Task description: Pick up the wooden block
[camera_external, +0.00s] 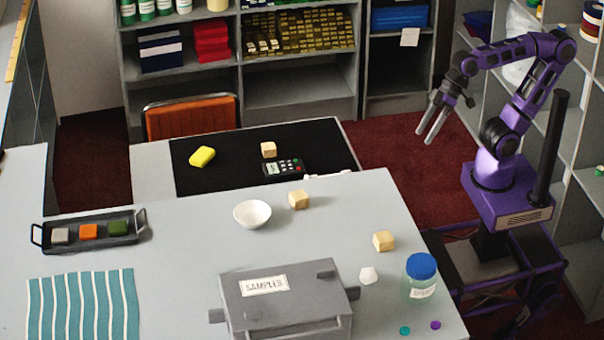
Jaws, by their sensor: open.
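Three pale wooden blocks show in the external view. One wooden block (384,241) sits near the right edge of the grey counter, close to the jar. A second wooden block (299,199) sits right of the white bowl. A third wooden block (268,149) lies on the black mat behind, next to the remote. My gripper (430,132) is open and empty, held in the air beyond the counter's right side, above the red floor. It is apart from all the blocks and its fingers point down and left.
A grey samples box (285,300) stands at the counter's front. A blue-lidded jar (420,275) and a small white object (368,275) are near the right block. An orange chair (190,118) is behind.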

